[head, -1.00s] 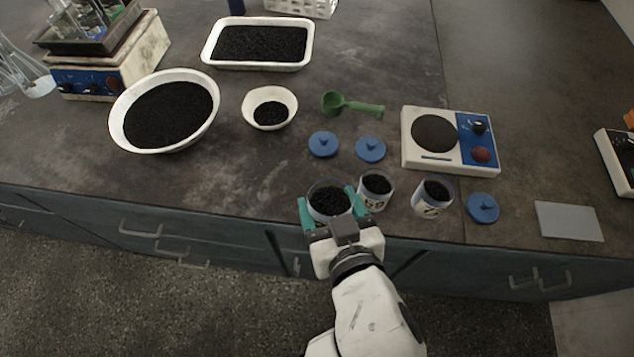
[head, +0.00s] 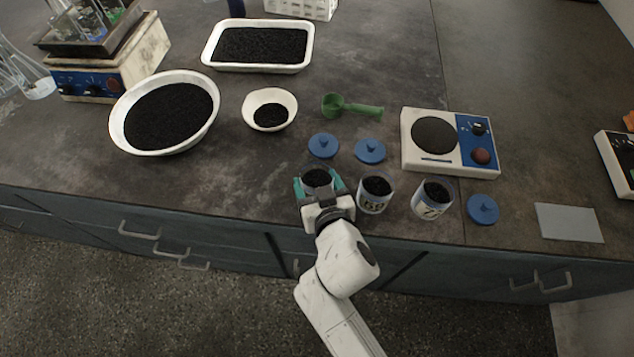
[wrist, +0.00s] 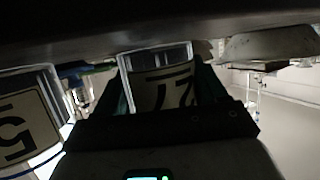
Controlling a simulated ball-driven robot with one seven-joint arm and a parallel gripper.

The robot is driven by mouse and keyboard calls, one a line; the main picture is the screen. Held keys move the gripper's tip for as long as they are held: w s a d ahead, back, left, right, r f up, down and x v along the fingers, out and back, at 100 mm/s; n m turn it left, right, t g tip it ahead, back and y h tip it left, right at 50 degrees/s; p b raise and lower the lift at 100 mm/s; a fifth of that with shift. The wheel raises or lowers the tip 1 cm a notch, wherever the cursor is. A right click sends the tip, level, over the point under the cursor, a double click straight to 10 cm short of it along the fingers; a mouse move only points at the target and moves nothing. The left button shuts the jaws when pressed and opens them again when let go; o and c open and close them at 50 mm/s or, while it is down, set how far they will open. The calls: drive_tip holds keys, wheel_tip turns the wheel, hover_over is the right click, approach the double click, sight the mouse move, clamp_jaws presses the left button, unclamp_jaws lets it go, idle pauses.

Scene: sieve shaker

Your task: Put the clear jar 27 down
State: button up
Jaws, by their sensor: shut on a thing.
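The clear jar 27 (head: 317,178) holds black grains and stands upright between the teal fingers of my gripper (head: 319,184). My gripper is shut on its sides. In the wrist view, which looks upside down, its label (wrist: 168,92) reads like 27. The jar is low at the bench top (wrist: 90,28); I cannot tell whether its base touches. The head view hides its lower part behind my gripper.
A labelled jar (head: 375,194) stands close to the right, with another jar (head: 433,198) beyond it. Blue lids (head: 323,145) (head: 370,151) lie behind. A white bowl (head: 287,103), green scoop (head: 352,107) and scale (head: 410,155) stand farther back. Bench left of the jar is clear.

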drive_tip(key=shift+f, duration=0.15)
drive_tip(key=shift+f, duration=0.15)
drive_tip(key=o, duration=1.3)
drive_tip(key=shift+r, duration=0.25)
drive_tip(key=v, duration=1.2)
drive_tip(key=shift+f, duration=0.1)
